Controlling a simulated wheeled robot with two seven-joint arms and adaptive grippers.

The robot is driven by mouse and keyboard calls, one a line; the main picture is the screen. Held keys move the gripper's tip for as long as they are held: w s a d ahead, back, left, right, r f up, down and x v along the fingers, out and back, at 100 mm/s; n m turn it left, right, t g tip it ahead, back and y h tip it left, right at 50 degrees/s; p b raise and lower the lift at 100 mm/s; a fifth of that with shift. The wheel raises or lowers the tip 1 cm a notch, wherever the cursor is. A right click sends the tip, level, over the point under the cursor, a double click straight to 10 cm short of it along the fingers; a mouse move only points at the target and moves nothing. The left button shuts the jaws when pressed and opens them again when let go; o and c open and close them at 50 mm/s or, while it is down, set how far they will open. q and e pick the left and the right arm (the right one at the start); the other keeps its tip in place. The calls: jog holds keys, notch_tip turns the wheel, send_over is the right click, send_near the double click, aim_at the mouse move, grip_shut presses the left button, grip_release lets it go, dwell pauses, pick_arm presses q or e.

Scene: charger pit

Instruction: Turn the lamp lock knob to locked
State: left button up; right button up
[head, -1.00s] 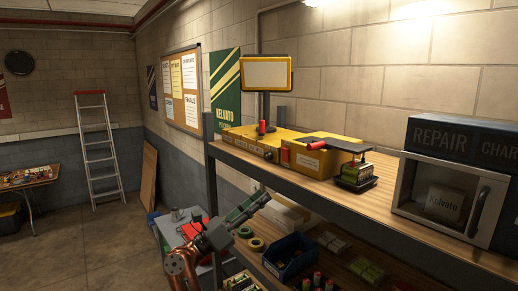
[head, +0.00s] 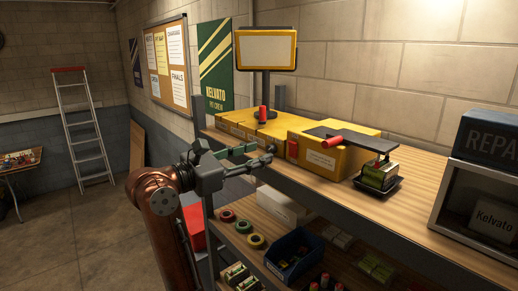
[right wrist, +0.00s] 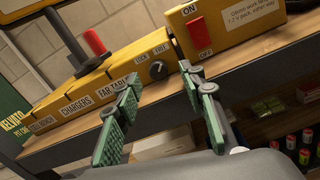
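The lamp (head: 265,49) is a yellow-framed panel on a dark stand at the yellow box (head: 240,123) on the bench. In the right wrist view, the small dark lock knob (right wrist: 157,71) sits on the box front under the words LOCK and FREE. Which word it points to is too small to tell. In the head view the knob cannot be clearly made out near the fingertips. My right gripper (head: 264,153) is open and empty in front of the box. In the right wrist view its green-padded fingers (right wrist: 160,82) spread to either side of the knob, apart from it. My left gripper is not visible.
A red switch (right wrist: 199,33) marked ON and OFF is close right of the knob. A red handle (right wrist: 95,41) stands above the box. A battery pack (head: 379,177) sits in a black tray to the right. A blue bin (head: 291,258) is on the lower shelf.

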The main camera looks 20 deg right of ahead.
aim_at(269, 150)
jog(key=x, duration=0.3)
jog(key=shift+w+d+f, duration=0.1)
jog(key=shift+w+d, duration=0.1)
jog(key=shift+d, duration=0.05)
jog(key=shift+c, duration=1)
jog(key=c, duration=0.5)
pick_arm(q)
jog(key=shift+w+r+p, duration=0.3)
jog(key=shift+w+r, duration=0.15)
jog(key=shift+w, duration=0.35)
pick_arm(e)
grip_shut()
